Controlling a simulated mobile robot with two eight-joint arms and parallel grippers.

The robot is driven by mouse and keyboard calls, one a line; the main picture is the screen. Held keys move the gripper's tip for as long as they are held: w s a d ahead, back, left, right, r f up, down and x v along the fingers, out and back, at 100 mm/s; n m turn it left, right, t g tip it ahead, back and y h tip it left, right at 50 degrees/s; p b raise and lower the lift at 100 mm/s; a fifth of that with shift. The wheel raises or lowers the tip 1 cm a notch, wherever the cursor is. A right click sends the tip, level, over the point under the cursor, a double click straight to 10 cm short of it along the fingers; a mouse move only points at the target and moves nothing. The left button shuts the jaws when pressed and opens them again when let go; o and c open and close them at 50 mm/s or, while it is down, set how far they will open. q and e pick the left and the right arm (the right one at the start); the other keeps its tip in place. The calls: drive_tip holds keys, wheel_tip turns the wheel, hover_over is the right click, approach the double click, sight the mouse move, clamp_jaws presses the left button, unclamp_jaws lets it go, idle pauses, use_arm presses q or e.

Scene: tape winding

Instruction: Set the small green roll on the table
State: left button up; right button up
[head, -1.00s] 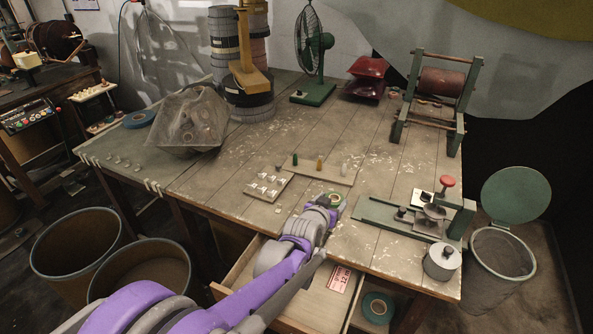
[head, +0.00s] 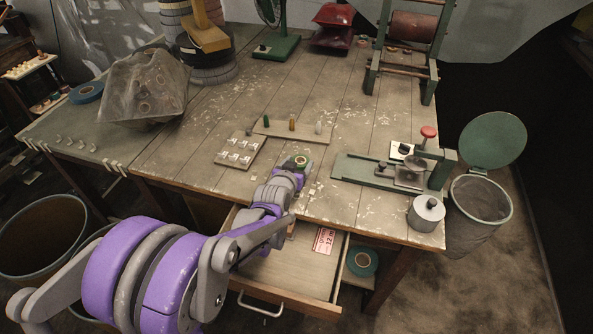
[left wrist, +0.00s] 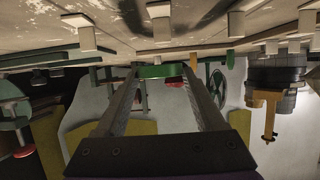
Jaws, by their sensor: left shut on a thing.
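The small green roll (head: 302,160) is at the tip of my left gripper (head: 296,165), over the front part of the wooden table (head: 215,190). In the left wrist view, which is upside down, the green roll (left wrist: 162,71) sits between the far ends of the two fingers (left wrist: 162,76), and the gripper is shut on it. The roll is close to the tabletop; I cannot tell whether it touches. My right gripper is not in view.
A strip with small pegs (head: 275,131) and a plate with white knobs (head: 240,151) lie just behind the gripper. A green press (head: 357,173) and a metal canister (head: 426,213) stand to the right. An open drawer (head: 285,285) with a red label lies below.

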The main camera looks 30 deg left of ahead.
use_arm(q)
drive_tip(key=shift+f+b, duration=0.45)
drive_tip(key=shift+f, duration=1.4)
drive_tip(key=shift+f, duration=0.2)
drive_tip(key=o, duration=1.3)
drive_tip(key=shift+r, duration=0.1)
